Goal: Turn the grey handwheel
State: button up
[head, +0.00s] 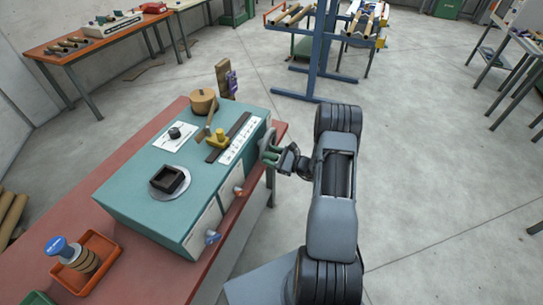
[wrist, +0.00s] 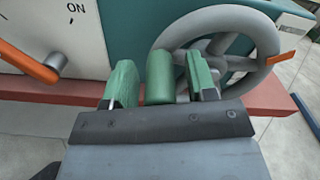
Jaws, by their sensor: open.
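The grey handwheel (wrist: 268,40) is on the side of the teal machine (head: 150,178), with an orange marker (wrist: 282,57) on its rim at the right. In the head view the handwheel (head: 264,127) is partly hidden by my gripper. A green cylindrical handle (wrist: 159,80) stands at the wheel's lower left in the wrist view. My gripper (head: 270,152) is open, with one green finger on each side of this handle. Small gaps seem to show beside it; I cannot tell whether either finger touches it.
An orange lever (wrist: 30,62) beside an "ON" label sits left of my gripper. The machine stands on a red-topped bench (head: 150,285), whose edge runs just below the wheel. A blue rack (head: 318,60) stands beyond. The floor (head: 430,150) at right is clear.

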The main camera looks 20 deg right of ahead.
jog(key=shift+c, duration=0.4)
grip_shut()
